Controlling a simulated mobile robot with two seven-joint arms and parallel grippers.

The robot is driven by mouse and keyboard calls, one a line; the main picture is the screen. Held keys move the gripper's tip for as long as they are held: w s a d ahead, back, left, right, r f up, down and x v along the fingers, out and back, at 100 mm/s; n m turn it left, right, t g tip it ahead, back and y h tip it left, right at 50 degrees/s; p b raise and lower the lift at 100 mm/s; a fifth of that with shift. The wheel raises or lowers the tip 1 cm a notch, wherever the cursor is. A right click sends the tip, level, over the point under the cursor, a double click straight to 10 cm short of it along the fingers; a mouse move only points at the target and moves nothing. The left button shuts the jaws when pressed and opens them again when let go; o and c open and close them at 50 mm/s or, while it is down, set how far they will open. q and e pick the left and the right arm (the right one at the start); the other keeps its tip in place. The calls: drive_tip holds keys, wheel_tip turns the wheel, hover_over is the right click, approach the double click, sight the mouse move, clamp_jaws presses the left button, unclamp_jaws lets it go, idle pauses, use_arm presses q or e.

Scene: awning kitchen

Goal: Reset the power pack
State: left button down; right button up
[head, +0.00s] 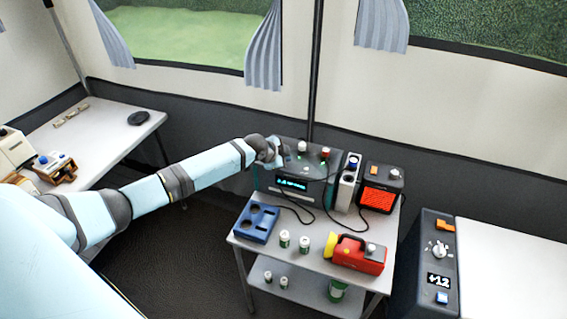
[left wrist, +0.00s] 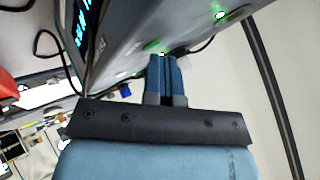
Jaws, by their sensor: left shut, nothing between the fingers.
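The power pack, which I take to be the grey box (head: 262,178) with a lit cyan display (head: 291,184), stands at the back of the small cart. A white knob (head: 302,146), a red knob (head: 325,152) and a small green light show on its top. My left gripper (head: 278,158) is over the box's left top edge, shut and empty. In the left wrist view the shut fingertips (left wrist: 162,57) are close to the box's panel (left wrist: 125,50), by a green light (left wrist: 152,46). I cannot tell whether they touch it. The right gripper is not in view.
The cart (head: 315,262) also holds a white-sided unit (head: 347,187), an orange-fronted box (head: 379,193), a blue tray (head: 256,222), small cans and a red-yellow torch (head: 355,252). Cables lie between the devices. A dark cabinet (head: 420,255) stands to the right; a white table (head: 105,140) is at the left.

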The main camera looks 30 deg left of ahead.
use_arm(q)
drive_tip(key=shift+r+p, duration=0.65)
drive_tip(key=shift+r, duration=0.05)
wheel_tip(320, 180, up, 5)
drive_tip(key=p, duration=0.4)
idle(0.6)
